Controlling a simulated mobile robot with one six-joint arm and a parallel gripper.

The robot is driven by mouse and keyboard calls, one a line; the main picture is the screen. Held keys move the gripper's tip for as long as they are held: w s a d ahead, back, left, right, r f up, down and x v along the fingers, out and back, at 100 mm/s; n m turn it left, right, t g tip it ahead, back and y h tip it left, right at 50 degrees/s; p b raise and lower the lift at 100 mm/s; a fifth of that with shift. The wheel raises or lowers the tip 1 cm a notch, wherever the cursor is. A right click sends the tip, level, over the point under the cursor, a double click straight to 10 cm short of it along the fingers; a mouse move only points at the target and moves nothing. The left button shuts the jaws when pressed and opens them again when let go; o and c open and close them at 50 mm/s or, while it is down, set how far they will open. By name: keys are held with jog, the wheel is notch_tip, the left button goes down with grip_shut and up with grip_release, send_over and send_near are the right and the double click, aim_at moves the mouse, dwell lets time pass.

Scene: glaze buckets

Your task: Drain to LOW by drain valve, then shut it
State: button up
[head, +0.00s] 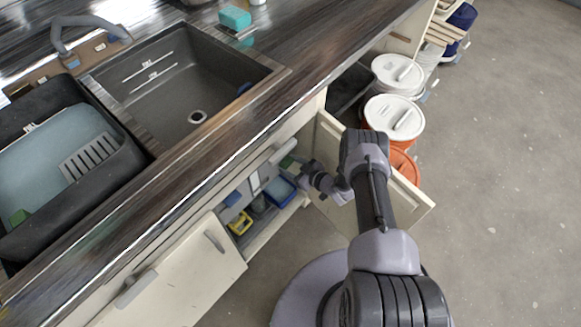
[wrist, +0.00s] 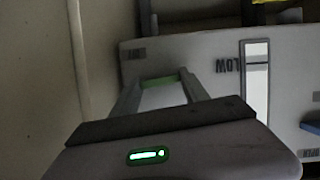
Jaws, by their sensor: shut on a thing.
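A grey tank (wrist: 180,48) with a LOW label (wrist: 236,65) fills much of the wrist view, its lettering upside down. Beside the label is a pale upright window (wrist: 256,85) with a dark line across it at LOW; I cannot tell mark from liquid level. An OPEN label (wrist: 308,153) is at the lower right. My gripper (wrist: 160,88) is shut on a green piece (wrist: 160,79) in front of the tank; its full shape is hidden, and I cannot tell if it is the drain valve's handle. In the head view my gripper (head: 298,181) reaches into the open cabinet.
An open cabinet door (head: 410,195) stands right of my arm. A blue container (head: 280,190) and a yellow item (head: 240,223) are low in the cabinet. The sink (head: 185,80) and counter are above. White-lidded buckets (head: 394,116) stand at the right; the floor beyond is clear.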

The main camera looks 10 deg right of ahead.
jog(key=shift+m+y, duration=0.3)
jog(key=shift+m, duration=0.1)
jog(key=shift+g, duration=0.3)
jog(key=o, duration=1.4)
jog(key=s+r+p, duration=0.1)
jog(key=s+p, duration=0.1)
jog(key=s, duration=0.3)
jog(key=s+r+p, duration=0.2)
jog(key=s+p, duration=0.1)
jog(key=s, duration=0.2)
jog(key=s+r+p, duration=0.2)
jog(key=s+p, duration=0.1)
jog(key=s, duration=0.3)
